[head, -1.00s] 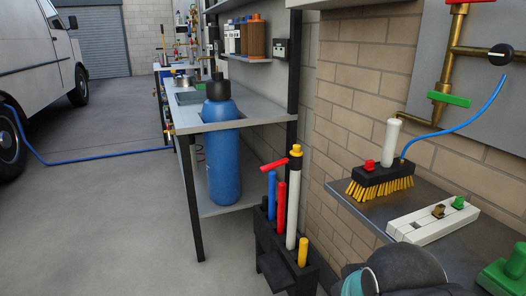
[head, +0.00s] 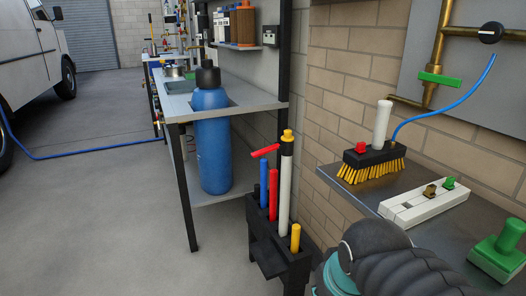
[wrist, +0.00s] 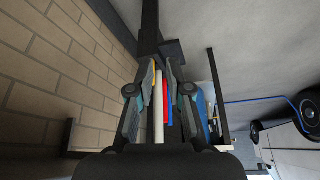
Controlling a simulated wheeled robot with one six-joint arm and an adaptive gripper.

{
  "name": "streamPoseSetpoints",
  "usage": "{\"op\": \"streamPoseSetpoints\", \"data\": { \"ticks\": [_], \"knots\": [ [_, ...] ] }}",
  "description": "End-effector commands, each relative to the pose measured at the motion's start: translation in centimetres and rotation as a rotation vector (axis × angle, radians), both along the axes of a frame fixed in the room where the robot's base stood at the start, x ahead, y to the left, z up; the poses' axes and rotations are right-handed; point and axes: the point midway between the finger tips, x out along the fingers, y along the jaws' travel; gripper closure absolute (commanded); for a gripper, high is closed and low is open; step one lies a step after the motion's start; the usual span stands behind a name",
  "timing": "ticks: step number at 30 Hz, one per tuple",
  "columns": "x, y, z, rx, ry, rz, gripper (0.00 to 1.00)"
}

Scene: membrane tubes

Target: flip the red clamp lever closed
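The tube stands upright in a black rack (head: 268,240) beside blue, red and yellow tubes. In the wrist view, the white tube (wrist: 158,120) and a red strip (wrist: 166,100) lie between the fingers of my gripper (wrist: 160,72). I cannot tell whether that strip is the lever or the red tube. The fingers are apart, with no visible grip. The head view shows only part of my arm, not the fingers.
A bench with a blue bottle (head: 211,140) stands behind the rack. On the right, a metal shelf (head: 362,192) holds a brush (head: 372,160), a white block (head: 425,204) and a green stamp-like object (head: 500,252). A brick wall rises behind. Open floor lies left.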

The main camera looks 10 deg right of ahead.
Motion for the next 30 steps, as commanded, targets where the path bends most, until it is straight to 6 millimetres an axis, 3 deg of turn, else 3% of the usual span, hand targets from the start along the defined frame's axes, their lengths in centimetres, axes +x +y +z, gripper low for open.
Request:
{"op": "streamPoseSetpoints", "data": {
  "ticks": [1,4,14,21,30],
  "knots": [
    [1.1,0.2,-0.8,-0.001,0.011,0.009,1.00],
    [3.7,0.8,-0.5,-0.001,0.014,0.024,1.00],
    [14.5,3.0,3.2,-0.010,-0.042,0.089,1.00],
    [22.7,5.0,7.1,-0.027,-0.121,0.152,1.00],
    [30.8,7.2,13.6,-0.057,-0.252,0.230,1.00]
  ]
}}
